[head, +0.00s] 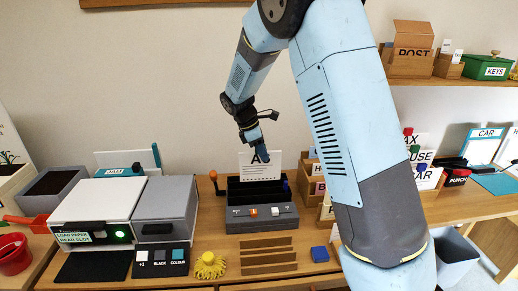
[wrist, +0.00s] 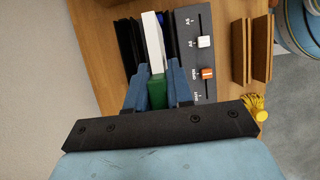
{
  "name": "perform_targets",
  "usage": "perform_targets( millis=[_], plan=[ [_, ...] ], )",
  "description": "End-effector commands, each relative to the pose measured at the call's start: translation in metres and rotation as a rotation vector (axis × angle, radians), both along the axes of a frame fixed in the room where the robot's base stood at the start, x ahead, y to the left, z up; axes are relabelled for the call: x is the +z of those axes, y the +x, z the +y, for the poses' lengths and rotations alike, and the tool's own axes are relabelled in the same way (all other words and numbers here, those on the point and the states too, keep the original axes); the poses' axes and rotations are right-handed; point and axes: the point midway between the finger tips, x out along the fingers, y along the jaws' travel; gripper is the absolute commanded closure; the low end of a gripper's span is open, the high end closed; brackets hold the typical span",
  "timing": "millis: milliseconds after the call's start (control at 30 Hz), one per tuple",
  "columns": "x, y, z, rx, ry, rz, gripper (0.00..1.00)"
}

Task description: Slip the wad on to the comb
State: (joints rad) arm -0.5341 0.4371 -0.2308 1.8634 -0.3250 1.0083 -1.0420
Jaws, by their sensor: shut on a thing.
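The wad (head: 259,172) is a white sheaf with printed lines. It stands upright at the back of a dark grey binding machine (head: 262,218). My gripper (head: 265,154) is shut on its upper edge. In the wrist view the wad (wrist: 152,42) is seen edge-on, with a green piece (wrist: 157,92) between my blue fingers (wrist: 157,85). The wad lines up over the machine's dark trough; I cannot tell whether its lower edge touches anything. A comb is not clearly visible; a small blue part (head: 286,187) shows at the trough's right end.
An orange-knobbed lever (head: 214,177) stands left of the machine. A printer (head: 96,212) is further left. Wooden letter boxes (head: 312,177) stand close on the right.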

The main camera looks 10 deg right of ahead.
Motion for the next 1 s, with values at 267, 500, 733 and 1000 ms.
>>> perform_targets(
  millis=[267,500,733,1000],
  plan=[
    [0.000,-0.002,0.010,0.016,0.000,0.000,1.00],
    [-0.001,-0.002,0.010,0.018,-0.002,0.001,1.00],
    [-0.017,-0.003,0.011,0.019,-0.002,0.002,1.00],
    [-0.040,-0.002,0.009,0.016,-0.002,0.001,1.00]
  ],
)
